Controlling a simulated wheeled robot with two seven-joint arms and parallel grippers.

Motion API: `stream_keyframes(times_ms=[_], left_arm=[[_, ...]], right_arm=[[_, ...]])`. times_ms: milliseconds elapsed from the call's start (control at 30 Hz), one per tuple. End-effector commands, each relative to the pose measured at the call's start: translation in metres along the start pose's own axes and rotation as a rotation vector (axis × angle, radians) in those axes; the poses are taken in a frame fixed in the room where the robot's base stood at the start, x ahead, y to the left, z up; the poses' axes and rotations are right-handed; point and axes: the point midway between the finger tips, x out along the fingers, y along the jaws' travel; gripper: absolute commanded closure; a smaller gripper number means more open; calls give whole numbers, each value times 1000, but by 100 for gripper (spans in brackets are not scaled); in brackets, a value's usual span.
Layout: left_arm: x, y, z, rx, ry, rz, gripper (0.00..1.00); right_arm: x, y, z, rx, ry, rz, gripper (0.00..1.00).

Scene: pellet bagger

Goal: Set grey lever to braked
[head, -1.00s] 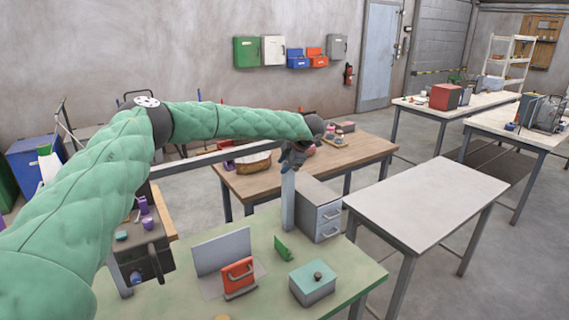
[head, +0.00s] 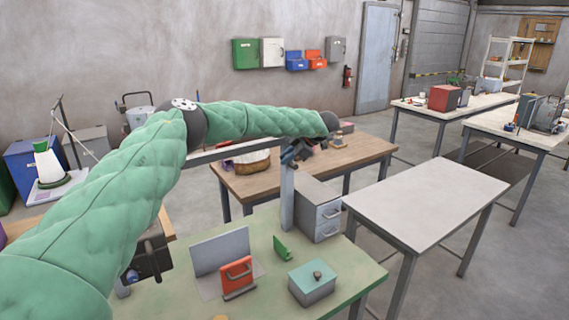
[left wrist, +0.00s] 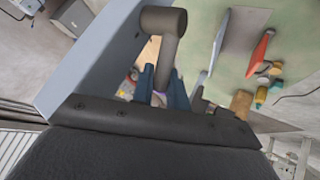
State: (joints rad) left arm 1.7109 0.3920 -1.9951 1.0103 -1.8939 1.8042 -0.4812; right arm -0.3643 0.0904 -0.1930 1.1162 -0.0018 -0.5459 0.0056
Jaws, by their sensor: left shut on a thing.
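My left gripper (head: 288,156) is at the top of a pale grey upright post (head: 287,200) that stands by the green table. In the left wrist view, the dark blue fingers (left wrist: 162,92) are shut around the shaft of a grey lever (left wrist: 168,55). The lever has a thick round grey end (left wrist: 164,20) and sits beside the pale post (left wrist: 95,65). In the head view my gripper and wrist hide most of the lever, and I cannot read its setting there. My right gripper is not in view.
The green table (head: 345,268) holds a red handled part (head: 237,275), a small green part (head: 282,248) and a teal-lidded box (head: 312,280). A grey drawer unit (head: 318,212) stands right of the post. A bare pale table (head: 430,200) is further right.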

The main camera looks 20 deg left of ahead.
Motion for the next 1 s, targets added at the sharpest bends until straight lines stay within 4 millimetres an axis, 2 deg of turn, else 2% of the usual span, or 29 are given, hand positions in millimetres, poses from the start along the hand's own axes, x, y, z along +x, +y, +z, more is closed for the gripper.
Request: stream_keyframes(times_ms=[300, 667, 700, 767, 1000], left_arm=[[-8, 5, 2, 76, 121, -24, 100], [-8, 6, 2, 81, 128, -26, 100], [-8, 6, 2, 81, 128, -26, 77], [-8, 6, 2, 81, 128, -26, 65], [-8, 6, 2, 81, 128, -26, 65]], right_arm=[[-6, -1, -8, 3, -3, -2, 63], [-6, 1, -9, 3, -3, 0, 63], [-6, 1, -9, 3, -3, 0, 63], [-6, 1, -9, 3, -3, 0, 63], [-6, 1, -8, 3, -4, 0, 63]])
